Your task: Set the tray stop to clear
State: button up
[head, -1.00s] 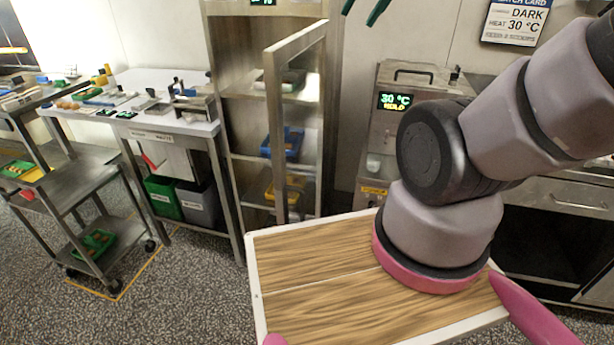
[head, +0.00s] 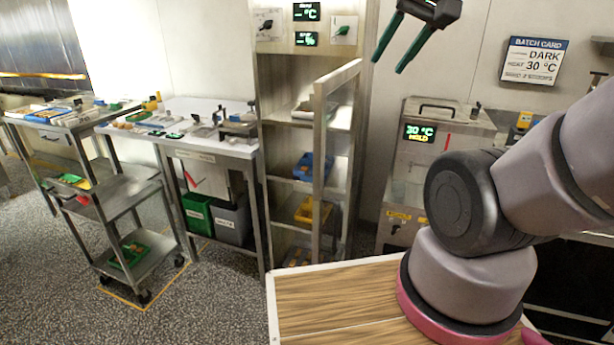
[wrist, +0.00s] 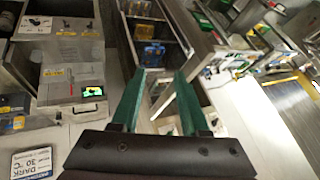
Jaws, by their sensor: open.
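I cannot make out a part that is clearly the tray stop in either view. My gripper (head: 390,64) hangs at the top of the head view, right of the open-doored cabinet. Its two green fingers are apart with nothing between them. In the wrist view the open fingers (wrist: 160,73) point toward the cabinet shelves, seen tilted. The tall metal cabinet (head: 285,75) has a dark knob (head: 266,25) and a green-handled knob (head: 343,30) on its top panel, beside lit displays.
The cabinet's door frame (head: 320,150) stands open toward me. A machine (head: 440,160) reading 30 °C HOLD stands to its right. A cluttered white-topped bench (head: 215,148) and a trolley (head: 150,265) are at left. A wooden-topped board (head: 340,300) is in front.

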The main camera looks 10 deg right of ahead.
aim_at(306, 178)
jog(key=i+j+z, duration=0.15)
jog(key=j, duration=0.25)
jog(key=i+j+z, duration=0.1)
jog(key=j, duration=0.25)
jog(key=i+j+z, duration=0.15)
jog(key=j, duration=0.25)
